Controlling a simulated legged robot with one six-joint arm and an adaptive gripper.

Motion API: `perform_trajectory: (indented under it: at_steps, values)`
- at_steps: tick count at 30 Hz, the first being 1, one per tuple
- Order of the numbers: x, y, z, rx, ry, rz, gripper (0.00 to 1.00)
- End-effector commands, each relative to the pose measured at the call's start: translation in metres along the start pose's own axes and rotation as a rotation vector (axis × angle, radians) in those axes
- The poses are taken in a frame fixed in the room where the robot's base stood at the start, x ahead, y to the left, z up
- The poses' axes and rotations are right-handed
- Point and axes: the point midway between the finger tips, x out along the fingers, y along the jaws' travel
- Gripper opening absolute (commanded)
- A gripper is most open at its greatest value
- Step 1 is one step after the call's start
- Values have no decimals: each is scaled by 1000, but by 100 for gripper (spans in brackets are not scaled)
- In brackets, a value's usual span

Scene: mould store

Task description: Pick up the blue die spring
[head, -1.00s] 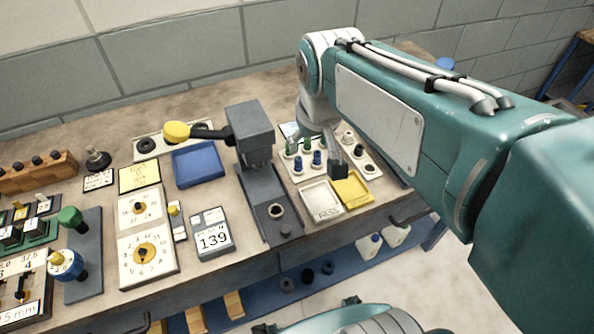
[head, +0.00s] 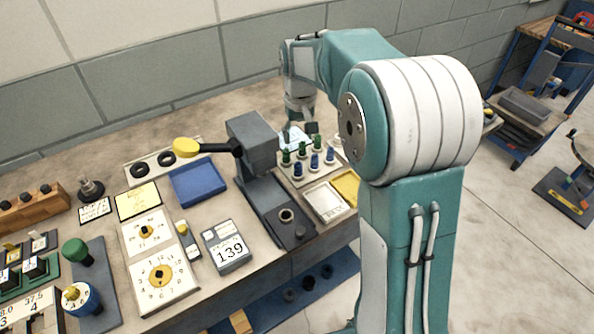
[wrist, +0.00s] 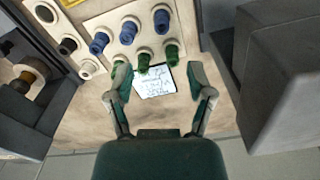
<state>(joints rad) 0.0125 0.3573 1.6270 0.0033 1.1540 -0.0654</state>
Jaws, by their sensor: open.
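Several blue die springs stand upright in a pale rack (head: 285,183) in the head view, one of them a blue spring (head: 314,160). In the wrist view, three blue springs show, the middle one (wrist: 129,32) between the others. A row of green springs (wrist: 171,54) stands nearer my gripper than the blue ones. My gripper (wrist: 158,76) is open and empty, its fingers apart over a white written card beside the green row. In the head view, my gripper (head: 298,128) is at the rack's far side. The left finger may hide part of a green spring.
A dark press (head: 253,150) with a yellow-ended lever stands left of the rack. A white tray (head: 325,202) and a yellow tray (head: 346,186) lie in front of it. A blue tray (head: 197,184) is further left. A large grey block (wrist: 285,75) stands at right in the wrist view.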

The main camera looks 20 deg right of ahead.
Motion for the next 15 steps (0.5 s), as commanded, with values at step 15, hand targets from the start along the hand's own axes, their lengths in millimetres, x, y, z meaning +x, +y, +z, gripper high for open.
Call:
perform_trajectory:
  at_steps: [15]
  values:
    - [60, -4, -1, 0, -5, 3, 69]
